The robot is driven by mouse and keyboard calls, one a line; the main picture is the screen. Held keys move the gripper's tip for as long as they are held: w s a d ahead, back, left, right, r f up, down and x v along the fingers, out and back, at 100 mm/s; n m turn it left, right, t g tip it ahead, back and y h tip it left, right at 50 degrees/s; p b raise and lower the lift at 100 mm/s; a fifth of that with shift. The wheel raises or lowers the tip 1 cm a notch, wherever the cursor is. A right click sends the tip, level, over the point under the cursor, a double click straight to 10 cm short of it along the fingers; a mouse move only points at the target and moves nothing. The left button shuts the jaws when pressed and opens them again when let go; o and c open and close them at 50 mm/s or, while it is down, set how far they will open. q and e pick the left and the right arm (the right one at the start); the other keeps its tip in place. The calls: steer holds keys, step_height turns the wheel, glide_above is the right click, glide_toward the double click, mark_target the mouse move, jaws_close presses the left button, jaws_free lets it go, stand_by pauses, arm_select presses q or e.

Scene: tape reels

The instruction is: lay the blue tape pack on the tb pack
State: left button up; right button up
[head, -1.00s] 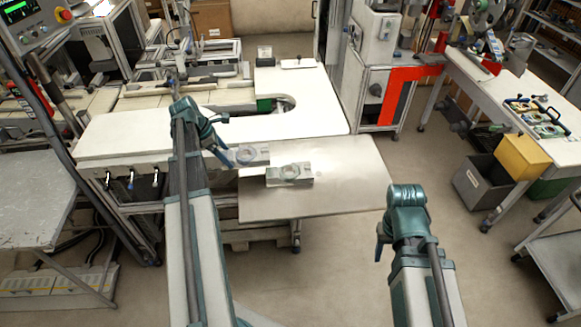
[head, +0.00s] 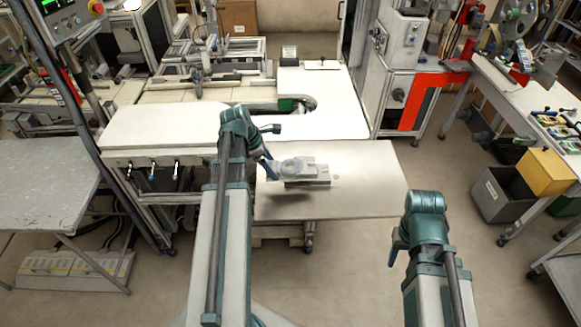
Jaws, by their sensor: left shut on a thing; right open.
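My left gripper (head: 271,169) is shut on the blue tape pack (head: 291,165), a pale pack with a bluish ring. The blue tape pack is over the tb pack (head: 318,181), a grey block on the metal table, and hides most of it, including its green ring. A soft shadow lies on the table in front of them. I cannot tell whether the two packs touch. My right gripper (head: 397,243) is open and empty, in front of the table's right end, its fingers mostly hidden by my arm.
The metal table (head: 365,180) is bare to the right of the packs. A white worktop (head: 340,122) with a cutout stands behind it. A yellow bin (head: 546,172) and grey bin (head: 503,196) are at the far right. Open floor lies in front.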

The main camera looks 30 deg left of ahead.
mark_target(289, 159)
arm_select(q)
steer(key=w+d, duration=0.1)
steer(key=w, duration=0.1)
steer(key=w+d, duration=0.1)
steer(key=w, duration=0.1)
steer(key=w+d, duration=0.1)
steer(key=shift+w+f, duration=0.3)
steer(key=shift+w, duration=0.1)
step_height(289, 159, down, 4)
steer(key=b, duration=0.4)
steer(key=shift+r, duration=0.1)
steer(key=shift+w+r, duration=0.1)
steer(key=shift+r, duration=0.05)
steer(key=o, duration=1.3)
